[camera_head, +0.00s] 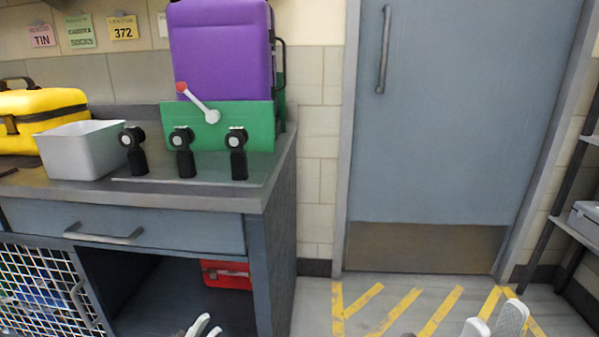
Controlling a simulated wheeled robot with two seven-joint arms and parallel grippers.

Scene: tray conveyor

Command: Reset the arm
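My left gripper (205,326) shows only its pale fingertips at the bottom edge, in front of the cabinet's open shelf. The fingertips stand a little apart with nothing seen between them. My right gripper (494,322) also shows only its fingertips at the bottom edge, over the yellow-striped floor before the door. They too are apart, with nothing seen between them. The rest of both arms is out of view. A white lever arm with a red knob (198,103) slants up to the left on a green box (255,127) on the counter. Neither gripper is near it.
The counter (215,197) holds three black knobbed posts (185,160), a grey bin (80,152), a yellow case (45,112) and a purple case (222,50). A red box (226,275) is on the shelf below. A closed door (445,130) and a rack (565,225) stand right.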

